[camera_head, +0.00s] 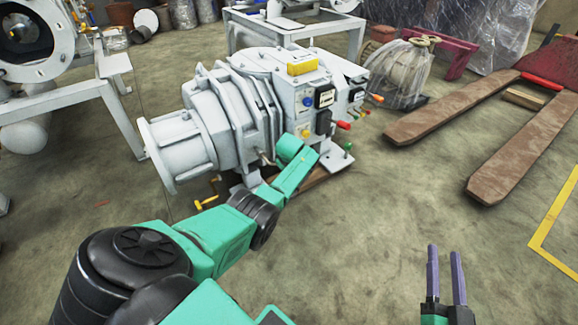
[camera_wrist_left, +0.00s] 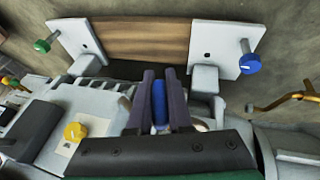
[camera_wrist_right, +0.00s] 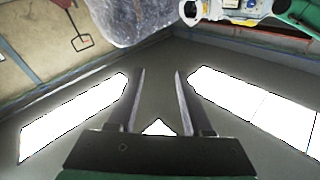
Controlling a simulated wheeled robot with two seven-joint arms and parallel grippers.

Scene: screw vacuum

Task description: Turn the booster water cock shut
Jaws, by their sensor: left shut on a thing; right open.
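The vacuum pump (camera_head: 228,110) is a large grey-white machine on the floor in the head view. My left arm reaches to its near side, and the arm hides my left gripper's fingertips there. In the left wrist view my left gripper (camera_wrist_left: 159,100) is shut on a blue handle (camera_wrist_left: 159,104), which stands upright between the two fingers beside the pump body. I cannot tell the handle's turn angle. My right gripper (camera_head: 444,272) is open and empty over bare floor at lower right; its parted fingers also show in the right wrist view (camera_wrist_right: 159,102).
In the left wrist view, a green knob (camera_wrist_left: 41,45), a blue knob (camera_wrist_left: 250,64), a yellow knob (camera_wrist_left: 75,131) and a yellow handle (camera_wrist_left: 284,102) lie around the gripper. A red handle (camera_head: 343,125) sticks out of the pump. A pallet jack (camera_head: 440,118) stands right; the front floor is clear.

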